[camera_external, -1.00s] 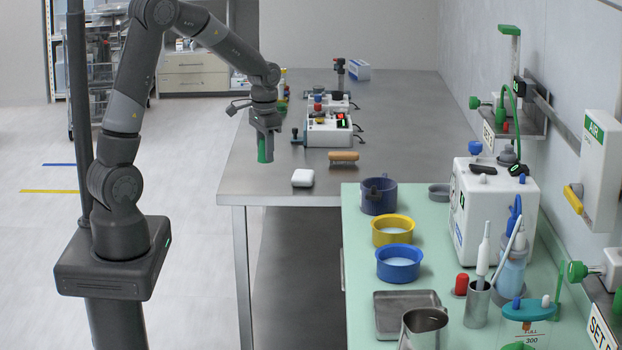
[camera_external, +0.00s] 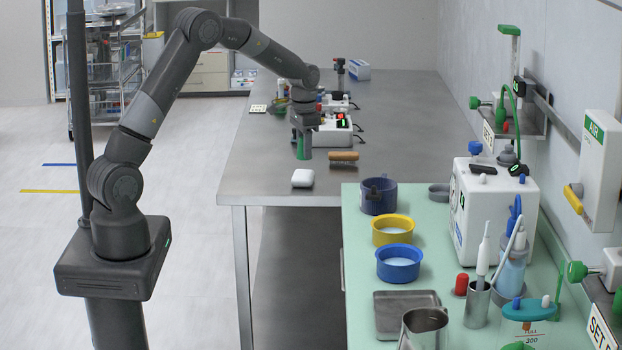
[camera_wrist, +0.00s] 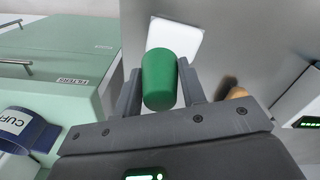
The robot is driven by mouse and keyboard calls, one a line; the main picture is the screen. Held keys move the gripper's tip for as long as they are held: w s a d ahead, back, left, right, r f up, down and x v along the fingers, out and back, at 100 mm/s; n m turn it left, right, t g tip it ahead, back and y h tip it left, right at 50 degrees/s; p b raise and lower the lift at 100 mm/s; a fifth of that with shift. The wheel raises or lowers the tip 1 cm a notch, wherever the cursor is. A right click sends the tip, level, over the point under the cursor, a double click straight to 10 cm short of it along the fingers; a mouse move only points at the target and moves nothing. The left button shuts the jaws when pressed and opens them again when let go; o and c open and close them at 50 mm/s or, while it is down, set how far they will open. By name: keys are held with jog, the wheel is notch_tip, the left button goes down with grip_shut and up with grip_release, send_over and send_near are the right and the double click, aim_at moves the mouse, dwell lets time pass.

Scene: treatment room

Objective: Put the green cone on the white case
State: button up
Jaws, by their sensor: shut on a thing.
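My gripper (camera_external: 302,143) is shut on the green cone (camera_external: 304,153) and holds it over the grey metal table. In the wrist view the cone (camera_wrist: 166,78) is between the two fingers (camera_wrist: 160,95), with its rounded end showing. The white case (camera_external: 303,178) is a small rounded box on the table, nearer the camera than the cone in the external view. In the wrist view the case (camera_wrist: 172,38) lies just beyond the cone, partly covered by it. The height of the cone above the table is hard to tell.
A brown-handled item (camera_external: 344,156) lies right of the cone. A white device (camera_external: 334,137) with a lit display stands behind it. The green-topped counter (camera_external: 355,235) with a dark blue cup (camera_external: 379,200) is to the right. The table (camera_external: 250,180) left of the case is clear.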

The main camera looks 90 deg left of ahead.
aim_at(303, 173)
jog(key=shift+s+a+f, duration=0.2)
jog(key=shift+a+f, duration=0.6)
jog(key=shift+a, duration=0.3)
jog(key=shift+f, duration=1.85)
jog(key=shift+f, duration=0.15)
jog(key=o, duration=0.9)
jog(key=shift+o, duration=0.2)
notch_tip(303, 173, up, 12)
jog(key=shift+r, duration=0.2)
